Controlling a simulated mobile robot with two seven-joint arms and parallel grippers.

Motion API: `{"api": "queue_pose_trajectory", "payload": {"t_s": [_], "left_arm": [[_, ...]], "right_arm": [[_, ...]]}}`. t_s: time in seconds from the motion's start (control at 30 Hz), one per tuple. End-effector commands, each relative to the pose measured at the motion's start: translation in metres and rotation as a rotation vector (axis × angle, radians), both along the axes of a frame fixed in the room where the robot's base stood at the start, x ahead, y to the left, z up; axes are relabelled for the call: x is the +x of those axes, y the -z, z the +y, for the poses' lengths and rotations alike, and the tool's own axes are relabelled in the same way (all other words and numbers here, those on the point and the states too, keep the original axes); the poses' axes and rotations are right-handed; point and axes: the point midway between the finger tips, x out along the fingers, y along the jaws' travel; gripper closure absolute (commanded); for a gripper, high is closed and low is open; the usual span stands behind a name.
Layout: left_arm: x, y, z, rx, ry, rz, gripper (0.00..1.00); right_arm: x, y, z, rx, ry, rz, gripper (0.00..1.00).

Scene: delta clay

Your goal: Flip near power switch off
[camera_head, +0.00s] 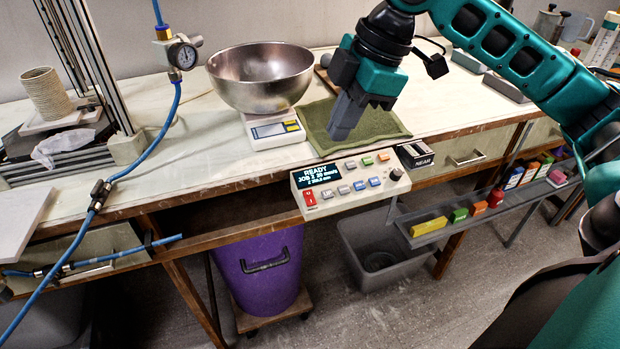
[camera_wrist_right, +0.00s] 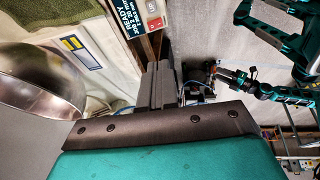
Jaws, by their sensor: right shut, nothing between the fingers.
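A small black switch box (camera_head: 415,155) labelled NEAR sits at the table's front edge, right of the control panel (camera_head: 350,183). The panel has a lit READY display, coloured buttons and a red rocker switch (camera_head: 310,198) at its lower left; the red switch also shows in the right wrist view (camera_wrist_right: 155,22). The setting of the NEAR switch is too small to tell. My right gripper (camera_head: 338,132) is shut and empty, pointing down over the green cloth, behind the panel and left of the NEAR box, apart from both. A teal arm, seemingly my left, shows small in the wrist view; its gripper is unclear.
A steel bowl (camera_head: 262,75) stands on a white scale (camera_head: 272,130) left of my right gripper. The green cloth (camera_head: 385,125) lies flat. A rail (camera_head: 480,205) with coloured blocks hangs in front. A purple bin (camera_head: 258,275) and grey bin (camera_head: 365,270) stand below.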

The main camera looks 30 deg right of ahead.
Motion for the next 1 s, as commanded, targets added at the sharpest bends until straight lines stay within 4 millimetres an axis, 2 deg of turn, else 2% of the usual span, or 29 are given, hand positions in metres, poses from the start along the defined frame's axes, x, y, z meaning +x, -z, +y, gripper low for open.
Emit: {"api": "queue_pose_trajectory", "payload": {"t_s": [0.23, 0.37, 0.47, 0.83, 1.0], "left_arm": [[0.0, 0.0, 0.001, 0.001, -0.001, 0.0, 0.57], [0.0, 0.003, 0.001, 0.001, -0.001, 0.001, 0.57], [0.0, 0.007, 0.0, -0.001, -0.001, 0.003, 0.57], [0.005, 0.014, -0.01, -0.021, 0.012, 0.001, 0.57], [0.008, 0.015, -0.012, -0.025, 0.016, 0.0, 0.57]], "right_arm": [[0.0, 0.001, 0.0, 0.001, 0.001, 0.0, 1.0], [0.002, 0.01, 0.003, 0.001, 0.0, 0.002, 1.0], [0.005, 0.024, 0.006, 0.002, -0.001, 0.003, 1.0], [0.022, 0.098, 0.026, 0.003, 0.0, 0.002, 1.0], [0.032, 0.121, 0.023, 0.002, 0.001, 0.001, 1.0]]}}
